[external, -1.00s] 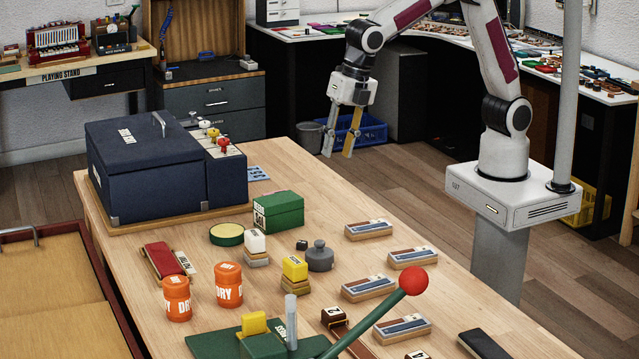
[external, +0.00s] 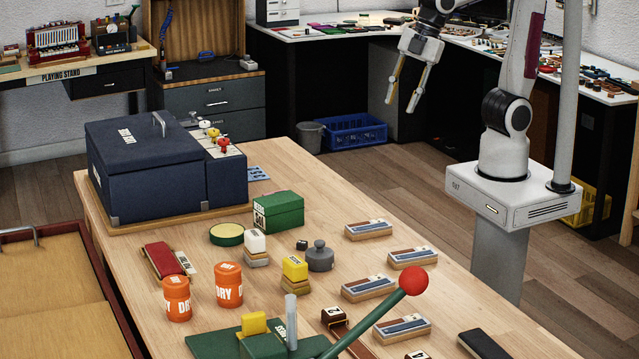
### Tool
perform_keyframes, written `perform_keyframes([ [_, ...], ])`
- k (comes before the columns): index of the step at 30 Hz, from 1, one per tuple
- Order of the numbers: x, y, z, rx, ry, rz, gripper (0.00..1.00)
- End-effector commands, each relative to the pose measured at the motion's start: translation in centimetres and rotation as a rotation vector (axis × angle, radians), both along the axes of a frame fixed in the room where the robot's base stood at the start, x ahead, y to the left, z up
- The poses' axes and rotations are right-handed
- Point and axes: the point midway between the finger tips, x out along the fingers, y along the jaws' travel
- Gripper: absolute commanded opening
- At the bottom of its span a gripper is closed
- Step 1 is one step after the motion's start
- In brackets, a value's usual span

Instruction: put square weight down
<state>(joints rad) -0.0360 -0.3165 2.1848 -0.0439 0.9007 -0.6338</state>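My gripper (external: 402,101) hangs in the air beyond the table's far right edge, near the back counter. Its two fingers are apart with nothing between them. No piece is plainly marked as the square weight. A yellow block (external: 295,266) on a wooden base and a white block (external: 255,241) on a stacked base stand on the table (external: 300,190). A small dark cube (external: 302,245) lies between them, by a grey round knobbed weight (external: 319,258). My gripper is far from all of these.
A dark blue box (external: 150,165) stands at the table's back left, with a green box (external: 278,211) nearer. Two orange DRY jars (external: 229,285) stand at front left. A red-knobbed lever (external: 413,281) rises at the front. Several wooden blocks (external: 369,230) line the right side.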

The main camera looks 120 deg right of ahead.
Motion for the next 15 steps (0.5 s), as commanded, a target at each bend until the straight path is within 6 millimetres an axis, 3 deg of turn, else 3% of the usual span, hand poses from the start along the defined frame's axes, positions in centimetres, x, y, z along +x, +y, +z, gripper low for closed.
perform_keyframes([
  [15,-9.2,-0.3,-0.8,0.221,-0.093,-0.456,0.31],
])
